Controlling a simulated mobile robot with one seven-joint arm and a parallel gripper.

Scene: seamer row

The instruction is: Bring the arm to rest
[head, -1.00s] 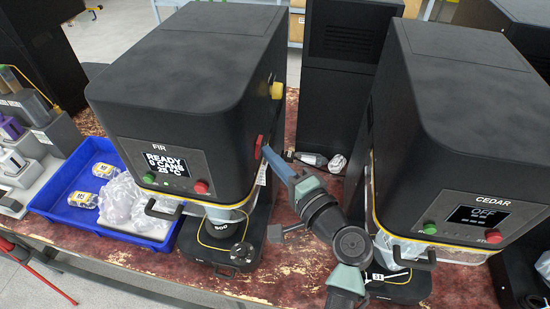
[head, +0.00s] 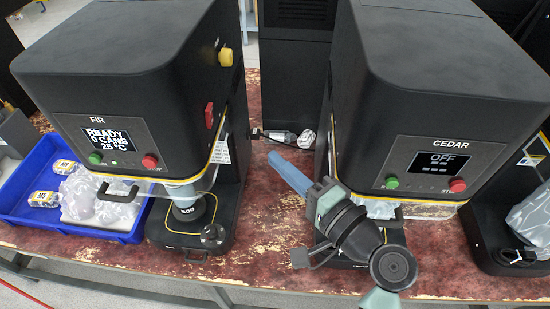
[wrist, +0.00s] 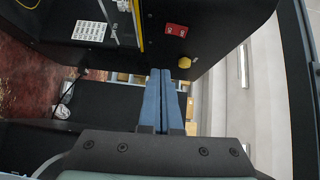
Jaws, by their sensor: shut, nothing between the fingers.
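My gripper (head: 276,160) is in the head view, in the gap between the two black machines, with its blue fingers pointing up and to the left. The fingers lie together with nothing between them; they also show side by side in the wrist view (wrist: 160,78). My arm comes in from the lower right, in front of the CEDAR machine (head: 440,75). The FIR machine (head: 120,50) stands to the left, with a red switch (head: 209,115) and a yellow knob (head: 225,57) on its side. The fingertips look apart from both machines.
FIR's screen (head: 107,139) reads READY, 0 CANS; CEDAR's screen (head: 453,164) reads OFF. A blue tray (head: 22,205) with cans and clear bags is at the left. A small bottle (head: 282,136) lies behind my fingers. The worn red tabletop (head: 255,235) is bare between the machines' fronts.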

